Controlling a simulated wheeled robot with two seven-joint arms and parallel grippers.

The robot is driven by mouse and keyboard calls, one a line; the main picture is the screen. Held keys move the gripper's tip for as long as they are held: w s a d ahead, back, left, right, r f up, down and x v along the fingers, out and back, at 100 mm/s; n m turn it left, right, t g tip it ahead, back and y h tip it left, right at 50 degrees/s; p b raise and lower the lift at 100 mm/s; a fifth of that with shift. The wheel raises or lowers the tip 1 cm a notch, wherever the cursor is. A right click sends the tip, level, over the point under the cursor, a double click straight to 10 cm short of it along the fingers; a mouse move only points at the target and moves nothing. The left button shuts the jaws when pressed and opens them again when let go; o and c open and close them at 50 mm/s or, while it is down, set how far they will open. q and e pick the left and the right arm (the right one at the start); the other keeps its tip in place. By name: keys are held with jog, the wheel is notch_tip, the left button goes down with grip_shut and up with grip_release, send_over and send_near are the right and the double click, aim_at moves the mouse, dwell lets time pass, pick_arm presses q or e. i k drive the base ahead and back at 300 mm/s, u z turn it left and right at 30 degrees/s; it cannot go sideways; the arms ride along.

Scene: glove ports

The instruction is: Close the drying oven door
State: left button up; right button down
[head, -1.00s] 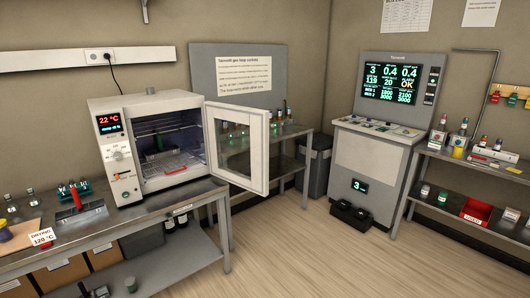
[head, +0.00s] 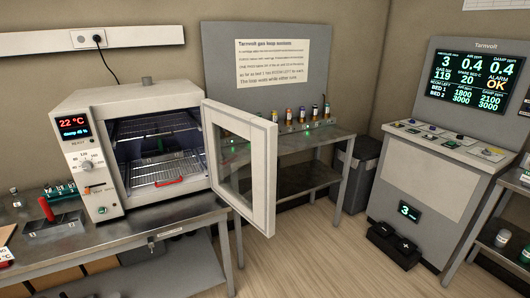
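The drying oven (head: 95,175) stands on the metal bench at the left, with a red 22 °C display on its front panel. Its door (head: 262,180), a white frame around a glass pane, is wide open, hinged at the oven's right side and swung out past the bench edge. Inside are wire shelves (head: 150,130), with a red handle or strip (head: 170,181) at the lower front. Neither of my grippers is in view.
Behind the door, a metal side table (head: 310,150) holds several small bottles. A dark bin (head: 357,175) and a grey console (head: 425,180) stand to the right. A black pedal box (head: 393,243) lies on the floor. The wooden floor (head: 310,255) before the door is clear.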

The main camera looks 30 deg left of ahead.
aim_at(263, 134)
jog(key=i, duration=2.55)
jog(key=u, duration=2.9)
jog(key=i, duration=0.5)
jog(key=u, duration=1.2)
jog(key=k, duration=0.85)
jog(key=z, duration=0.7)
